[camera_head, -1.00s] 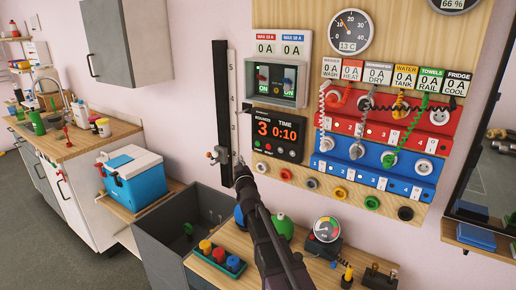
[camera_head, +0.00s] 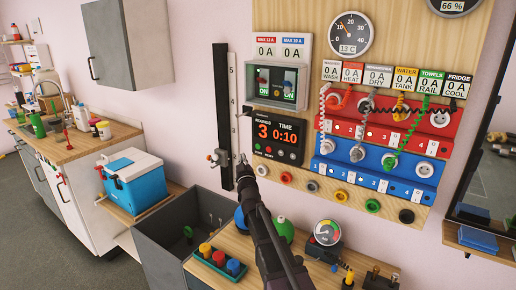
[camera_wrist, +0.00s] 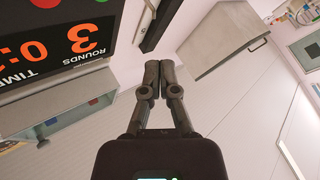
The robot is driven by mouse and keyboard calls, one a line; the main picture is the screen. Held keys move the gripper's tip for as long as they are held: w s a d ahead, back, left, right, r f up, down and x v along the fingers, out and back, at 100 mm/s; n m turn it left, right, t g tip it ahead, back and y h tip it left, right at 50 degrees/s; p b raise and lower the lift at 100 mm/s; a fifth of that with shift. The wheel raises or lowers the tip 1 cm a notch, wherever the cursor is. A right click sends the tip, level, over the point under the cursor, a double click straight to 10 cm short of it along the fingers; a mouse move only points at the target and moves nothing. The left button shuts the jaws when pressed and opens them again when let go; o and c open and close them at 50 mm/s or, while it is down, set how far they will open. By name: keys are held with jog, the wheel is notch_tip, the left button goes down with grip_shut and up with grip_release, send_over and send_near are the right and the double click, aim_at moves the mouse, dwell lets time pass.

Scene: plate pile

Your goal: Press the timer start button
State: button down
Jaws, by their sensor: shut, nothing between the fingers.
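The timer (camera_head: 278,136) is a black box on the wooden wall board, showing "ROUNDS 3" and "TIME 0:10" in orange. A small green button (camera_head: 258,146) and a red button (camera_head: 268,149) sit along its lower left edge. My gripper (camera_head: 243,160) is shut and empty, just left of and slightly below the timer's lower left corner. In the wrist view my closed fingertips (camera_wrist: 153,66) appear apart from the timer (camera_wrist: 55,38), which shows upside down at upper left.
A black vertical rail (camera_head: 223,110) stands left of the timer. A switch box (camera_head: 276,88) is above it, and a row of coloured round sockets (camera_head: 312,185) is below. Red and blue socket panels with coiled cables lie right. A grey bin (camera_head: 165,235) is below left.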

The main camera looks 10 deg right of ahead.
aim_at(255, 144)
jog(key=shift+w+d, duration=2.7)
jog(key=shift+w+d, duration=0.6)
dwell(0.9)
jog(key=shift+s+a, duration=0.1)
jog(key=shift+s, duration=0.05)
jog(key=shift+s+a, duration=0.45)
jog(key=shift+a, duration=0.05)
dwell(0.6)
jog(key=shift+s+a, duration=1.75)
jog(key=shift+f, duration=0.1)
